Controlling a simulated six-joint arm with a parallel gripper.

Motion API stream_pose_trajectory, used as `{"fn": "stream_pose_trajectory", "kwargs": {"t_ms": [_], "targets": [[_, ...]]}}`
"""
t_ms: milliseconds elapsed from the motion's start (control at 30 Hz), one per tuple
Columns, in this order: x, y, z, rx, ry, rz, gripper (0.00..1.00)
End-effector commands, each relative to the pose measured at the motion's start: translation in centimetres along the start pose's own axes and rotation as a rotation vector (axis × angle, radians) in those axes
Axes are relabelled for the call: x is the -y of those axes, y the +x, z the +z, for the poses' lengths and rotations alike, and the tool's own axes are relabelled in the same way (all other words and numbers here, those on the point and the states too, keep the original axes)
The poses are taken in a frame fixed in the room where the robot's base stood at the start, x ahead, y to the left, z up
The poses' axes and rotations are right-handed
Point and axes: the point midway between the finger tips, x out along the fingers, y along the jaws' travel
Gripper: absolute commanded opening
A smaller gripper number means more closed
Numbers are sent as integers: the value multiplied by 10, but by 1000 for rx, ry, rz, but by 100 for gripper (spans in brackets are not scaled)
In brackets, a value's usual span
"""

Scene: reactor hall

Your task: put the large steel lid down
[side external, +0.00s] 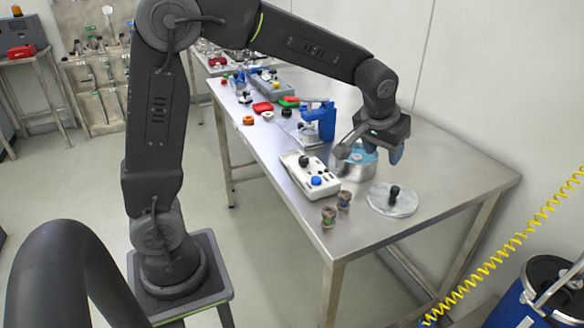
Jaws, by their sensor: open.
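The large steel lid (378,205) is a round flat disc with a black knob. It lies flat on the steel table at its near right part, with nothing holding it. My gripper (368,154) is open and empty. It is above and behind the lid in the picture, apart from it, over a round steel pot (352,171). The pot has no lid on it and shows something light blue inside. My gripper hides part of the pot's rim.
A white control box (310,178) with a blue button and two small brown spools (329,216) stand left of the lid. A blue press (318,122) stands behind. The steel table (455,185) is clear to the lid's right.

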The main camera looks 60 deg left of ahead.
Motion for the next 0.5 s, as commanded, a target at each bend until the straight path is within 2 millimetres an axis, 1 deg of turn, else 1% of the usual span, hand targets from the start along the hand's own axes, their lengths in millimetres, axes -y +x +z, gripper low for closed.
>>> {"fn": "stream_pose_trajectory", "kwargs": {"t_ms": [33, 100, 167, 200, 267, 333, 400, 500], "targets": [[6, -23, 14, -13, 20, 13, 50], [14, -48, 35, -20, 55, 29, 50], [21, -67, 56, -27, 85, 44, 50], [25, -78, 70, -32, 106, 53, 50], [32, -93, 92, -41, 138, 68, 50], [39, -106, 118, -51, 174, 84, 50], [46, -115, 143, -60, 208, 101, 50], [53, -121, 172, -73, 250, 120, 50]]}}
